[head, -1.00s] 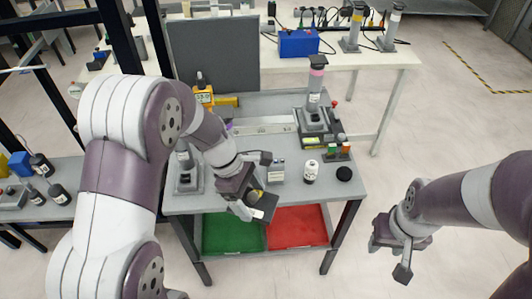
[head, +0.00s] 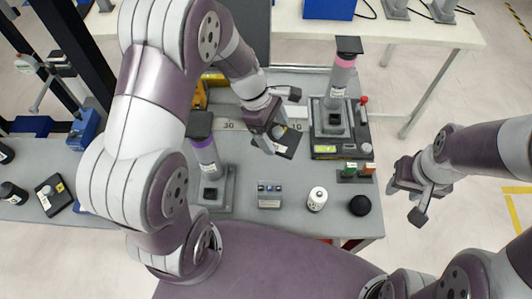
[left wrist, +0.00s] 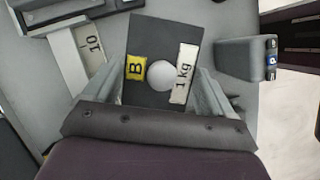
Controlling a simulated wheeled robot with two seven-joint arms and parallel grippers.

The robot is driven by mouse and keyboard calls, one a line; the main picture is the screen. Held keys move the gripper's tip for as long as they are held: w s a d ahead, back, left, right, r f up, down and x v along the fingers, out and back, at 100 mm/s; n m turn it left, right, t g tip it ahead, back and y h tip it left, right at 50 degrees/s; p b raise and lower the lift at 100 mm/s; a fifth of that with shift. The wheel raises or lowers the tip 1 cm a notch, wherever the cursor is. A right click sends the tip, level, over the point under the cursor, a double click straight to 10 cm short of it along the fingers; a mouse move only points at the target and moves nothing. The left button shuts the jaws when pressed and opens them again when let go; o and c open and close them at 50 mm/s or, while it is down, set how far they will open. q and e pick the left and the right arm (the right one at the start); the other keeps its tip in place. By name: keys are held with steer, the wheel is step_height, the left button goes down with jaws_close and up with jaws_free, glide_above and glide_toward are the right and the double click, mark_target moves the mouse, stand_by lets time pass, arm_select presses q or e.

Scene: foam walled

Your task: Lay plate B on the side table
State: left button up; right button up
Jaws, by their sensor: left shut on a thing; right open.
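Plate B (head: 288,142) is a small dark square plate with a pale round knob. In the left wrist view plate B (left wrist: 150,95) shows a yellow B label and a white 1 kg label. My left gripper (head: 275,142) is shut on it, with the fingers on both sides of the knob. It is over the middle of a grey table (head: 245,160), by the marked strip; I cannot tell whether it touches the top. Another grey table (head: 30,165) is at the left; no label shows which is the side table. My right gripper (head: 404,202) is open and empty, right of the middle table.
On the middle table, a purple-banded post (head: 206,155) stands left and a pink-banded post (head: 341,75) right of the plate. A grey box (head: 269,195), a white bottle (head: 317,199) and a black puck (head: 360,205) line its front. A dark knobbed plate (head: 52,195) lies on the left table.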

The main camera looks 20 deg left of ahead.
mark_target(278, 160)
arm_select(q)
step_height(278, 160, down, 9)
steer(key=shift+s+b, duration=0.1)
steer(key=shift+b, duration=0.35)
steer(key=shift+f, duration=0.1)
steer(key=o, duration=1.7)
steer(key=shift+s, duration=0.1)
steer(key=shift+o, duration=0.2)
steer(key=p+v, duration=0.1)
steer(key=v, duration=1.1)
